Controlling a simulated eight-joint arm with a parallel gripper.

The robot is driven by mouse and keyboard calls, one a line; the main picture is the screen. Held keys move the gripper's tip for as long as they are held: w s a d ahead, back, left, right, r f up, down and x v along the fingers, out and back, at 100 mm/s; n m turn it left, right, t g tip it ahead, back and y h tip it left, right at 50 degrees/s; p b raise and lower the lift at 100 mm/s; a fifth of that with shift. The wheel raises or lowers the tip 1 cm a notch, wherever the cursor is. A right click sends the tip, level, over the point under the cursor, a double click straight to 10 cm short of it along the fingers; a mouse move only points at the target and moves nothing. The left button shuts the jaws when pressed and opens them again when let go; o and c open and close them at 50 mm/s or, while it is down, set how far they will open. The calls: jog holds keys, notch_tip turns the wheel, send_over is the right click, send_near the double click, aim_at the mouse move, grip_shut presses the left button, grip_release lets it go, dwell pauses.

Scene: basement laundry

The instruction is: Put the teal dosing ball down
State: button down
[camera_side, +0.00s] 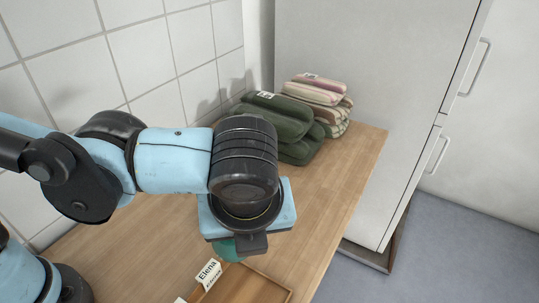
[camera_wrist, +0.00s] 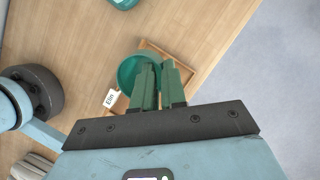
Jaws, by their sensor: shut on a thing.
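The teal dosing ball (camera_wrist: 127,73) shows in the wrist view as a round, hollow-looking teal shape partly behind my fingers. In the side view the ball (camera_side: 226,250) peeks out below my wrist, mostly hidden. My gripper (camera_wrist: 158,66) has its green fingers shut on the ball. From above, the ball overlaps a shallow wooden tray (camera_side: 254,287) with a raised rim. Whether the ball touches the tray I cannot tell. A white name card reading "Elena" (camera_side: 208,273) stands at the tray's edge, and a card (camera_wrist: 111,97) shows beside the ball in the wrist view.
Folded dark green towels (camera_side: 283,125) and striped towels (camera_side: 322,91) are stacked at the counter's far end. Another teal item (camera_wrist: 124,3) is cut off at the wrist view's top. A tiled wall (camera_side: 165,50) runs along the left. A white cabinet (camera_side: 365,100) stands behind. The counter's right edge drops to the floor.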

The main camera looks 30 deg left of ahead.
jog(key=shift+w+d+f, duration=0.1)
jog(key=shift+w+f, duration=0.05)
jog(key=shift+w, duration=0.05)
jog(key=w+a+f, duration=0.1)
jog(key=w+f, duration=0.1)
jog(key=w, duration=0.1)
jog(key=w+a+f, duration=0.2)
jog(key=w, duration=0.1)
jog(key=w+a+f, duration=0.2)
jog(key=w+f, duration=0.1)
jog(key=w, duration=0.1)
jog(key=shift+a, duration=0.2)
jog(key=shift+f, duration=1.9)
jog(key=shift+f, duration=0.1)
jog(key=c, duration=1.2)
grip_release()
jog(key=v, duration=1.2)
jog(key=shift+s, duration=0.1)
